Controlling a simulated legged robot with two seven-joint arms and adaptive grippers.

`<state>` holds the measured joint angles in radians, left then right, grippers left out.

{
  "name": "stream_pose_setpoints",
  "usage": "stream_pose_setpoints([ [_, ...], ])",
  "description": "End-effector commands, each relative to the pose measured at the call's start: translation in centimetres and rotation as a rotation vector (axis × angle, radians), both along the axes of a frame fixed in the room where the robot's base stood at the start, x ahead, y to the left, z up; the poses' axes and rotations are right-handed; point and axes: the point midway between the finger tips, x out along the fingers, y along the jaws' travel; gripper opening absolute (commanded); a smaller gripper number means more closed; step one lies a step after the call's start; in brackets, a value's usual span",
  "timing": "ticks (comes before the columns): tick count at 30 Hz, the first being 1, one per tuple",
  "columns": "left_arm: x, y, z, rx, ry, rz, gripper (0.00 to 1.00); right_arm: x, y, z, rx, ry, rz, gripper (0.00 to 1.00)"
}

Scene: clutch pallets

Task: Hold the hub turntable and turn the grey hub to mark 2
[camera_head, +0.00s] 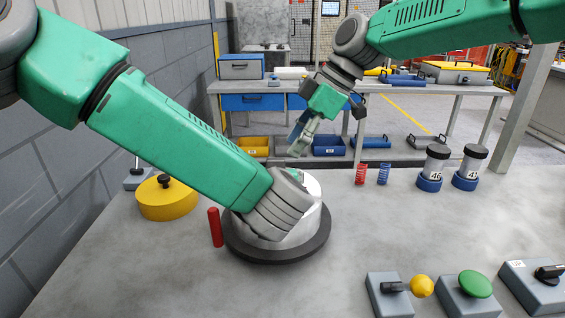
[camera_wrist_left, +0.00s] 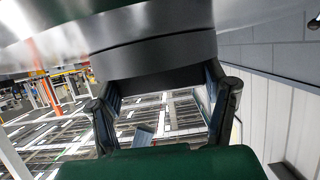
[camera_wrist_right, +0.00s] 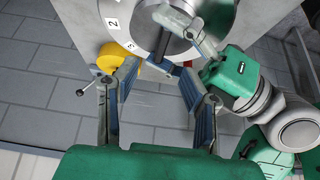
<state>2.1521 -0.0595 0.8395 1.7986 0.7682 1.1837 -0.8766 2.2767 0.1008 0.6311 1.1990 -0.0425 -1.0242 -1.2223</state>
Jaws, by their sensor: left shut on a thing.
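The hub turntable (camera_head: 245,250) is a round dark base on the table with a silver hub (camera_head: 313,190) on top, partly hidden by my left arm. In the left wrist view, my left gripper (camera_wrist_left: 160,80) is shut on the dark turntable part (camera_wrist_left: 150,48); the exact contact is partly hidden. My right gripper (camera_head: 300,140) is raised above and beyond the turntable. In the right wrist view it (camera_wrist_right: 158,66) is open and empty, its fingers spread. Beyond its tips the round dial (camera_wrist_right: 121,32) shows marks 2 and 3, with a dark bar (camera_wrist_right: 162,42) near its edge.
Springs (camera_head: 361,174) and two labelled canisters (camera_head: 435,165) stand behind right. Switch boxes (camera_head: 388,297) line the front right. The table's middle right is clear.

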Motion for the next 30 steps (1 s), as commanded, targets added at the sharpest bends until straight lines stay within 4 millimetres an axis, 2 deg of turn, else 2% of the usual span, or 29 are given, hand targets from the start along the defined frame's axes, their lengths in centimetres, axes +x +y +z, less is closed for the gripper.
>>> stream_pose_setpoints([
  [3,-0.2,-0.1,-0.4,0.003,0.009,-0.003,0.16,0.0,-1.0,1.7,0.001,-0.002,-0.001,0.37],
  [6,-0.2,-0.1,-0.4,0.003,0.009,-0.003,0.16,0.0,-1.5,2.6,0.0,0.0,0.0,0.36],
  [14,-0.2,-0.1,-0.4,0.003,0.009,-0.003,0.16,-0.1,-2.4,2.9,0.05,0.003,0.002,0.36],
  [20,-0.2,-0.1,-0.4,0.003,0.009,-0.005,0.16,-0.2,-1.4,1.3,0.048,0.004,0.003,0.36],
  [30,-0.2,-0.1,-0.4,0.002,0.008,-0.004,0.16,-0.2,2.1,-4.0,0.049,0.004,0.003,0.36],
])
